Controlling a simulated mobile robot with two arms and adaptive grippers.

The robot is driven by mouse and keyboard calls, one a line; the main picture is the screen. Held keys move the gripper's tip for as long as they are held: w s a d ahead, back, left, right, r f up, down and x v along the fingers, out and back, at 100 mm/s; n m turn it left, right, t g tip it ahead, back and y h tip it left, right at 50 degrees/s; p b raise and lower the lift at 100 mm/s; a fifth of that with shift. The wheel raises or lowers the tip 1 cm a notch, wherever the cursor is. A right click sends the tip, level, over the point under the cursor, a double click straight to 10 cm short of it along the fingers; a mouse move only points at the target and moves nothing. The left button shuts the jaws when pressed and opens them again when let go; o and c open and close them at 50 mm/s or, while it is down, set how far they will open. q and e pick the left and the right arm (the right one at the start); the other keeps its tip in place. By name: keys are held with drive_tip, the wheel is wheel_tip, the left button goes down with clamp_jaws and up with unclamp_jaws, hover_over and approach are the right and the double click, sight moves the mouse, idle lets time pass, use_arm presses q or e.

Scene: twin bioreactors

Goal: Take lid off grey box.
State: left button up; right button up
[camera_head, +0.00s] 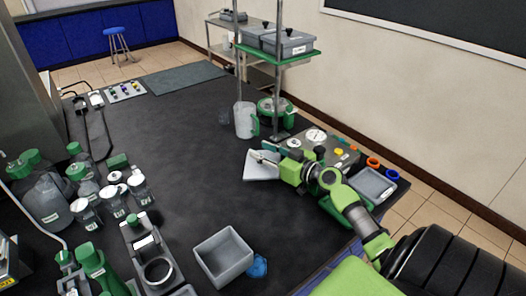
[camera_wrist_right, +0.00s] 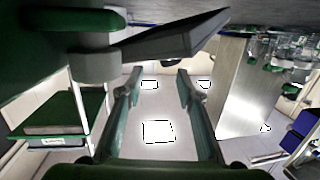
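A grey box (camera_head: 208,262) stands open at the front middle of the dark table, and I see into its inside. A light grey flat plate, seemingly a lid (camera_head: 260,171), is at the tip of my right gripper (camera_head: 264,156), to the right of the table's middle. In the wrist view my right gripper (camera_wrist_right: 158,78) has its fingers apart with nothing between them. A dark tilted plate (camera_wrist_right: 165,43) is beyond them; I cannot tell whether it is the same plate. Two more grey boxes with dark-knobbed lids (camera_head: 289,42) stand on the raised shelf. My left gripper is not in view.
A blue item (camera_head: 258,266) lies against the box. A grey tray (camera_head: 372,186) and a control panel (camera_head: 328,146) are at the right. Bottles (camera_head: 46,200) crowd the left. A pale container (camera_head: 244,120) stands near the shelf post. The table's middle is clear.

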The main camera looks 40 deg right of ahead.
drive_tip(key=shift+r, duration=0.1)
drive_tip(key=shift+s, duration=0.25)
drive_tip(key=s+d+r+b, duration=0.1)
drive_tip(key=s+b, duration=0.2)
drive_tip(key=s, duration=0.8)
drive_tip(key=shift+s+r, duration=0.2)
drive_tip(key=shift+r, duration=0.2)
drive_tip(key=shift+d, duration=0.1)
